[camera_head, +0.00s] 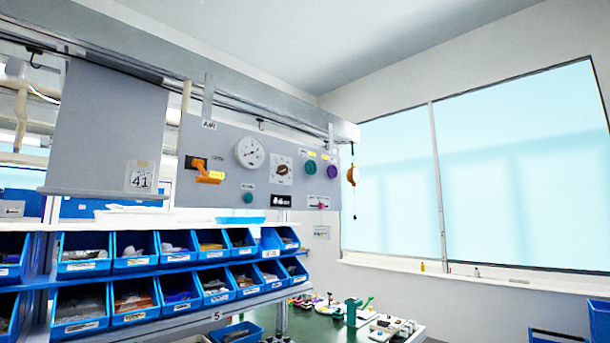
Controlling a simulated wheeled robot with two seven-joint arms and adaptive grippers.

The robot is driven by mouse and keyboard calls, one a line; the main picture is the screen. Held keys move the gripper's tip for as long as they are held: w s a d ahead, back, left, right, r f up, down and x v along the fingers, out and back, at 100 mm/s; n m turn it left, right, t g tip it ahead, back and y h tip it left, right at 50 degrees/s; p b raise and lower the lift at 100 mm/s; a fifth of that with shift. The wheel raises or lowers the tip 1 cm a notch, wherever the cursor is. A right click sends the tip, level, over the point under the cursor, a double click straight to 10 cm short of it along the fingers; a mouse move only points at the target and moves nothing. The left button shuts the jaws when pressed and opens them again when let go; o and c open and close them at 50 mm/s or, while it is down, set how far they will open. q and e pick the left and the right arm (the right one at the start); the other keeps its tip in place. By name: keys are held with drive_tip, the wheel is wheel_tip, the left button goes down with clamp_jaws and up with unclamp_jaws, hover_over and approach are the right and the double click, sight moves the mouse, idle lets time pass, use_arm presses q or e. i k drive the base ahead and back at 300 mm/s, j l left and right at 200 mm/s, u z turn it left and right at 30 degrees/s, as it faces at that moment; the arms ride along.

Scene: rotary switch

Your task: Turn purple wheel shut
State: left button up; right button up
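The purple wheel (332,171) is a small round knob near the right end of a grey control panel (228,191), which hangs above the bins. A similar green wheel (310,167) is just to its left. The wheel is small in the picture, and I cannot tell how far it is turned. Nothing touches it. Neither of my grippers shows in the head view.
The panel also bears an orange handle (207,172), a round gauge (249,153) and a rotary dial (281,169). Blue bins (137,249) fill shelves below. A green table (318,327) with small objects stands below right. The space before the panel looks clear.

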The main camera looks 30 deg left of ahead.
sight(332, 170)
drive_tip(key=u, duration=0.8)
drive_tip(key=i+j+z, duration=0.1)
drive_tip(key=i+z, duration=0.2)
drive_tip(key=i, duration=0.15)
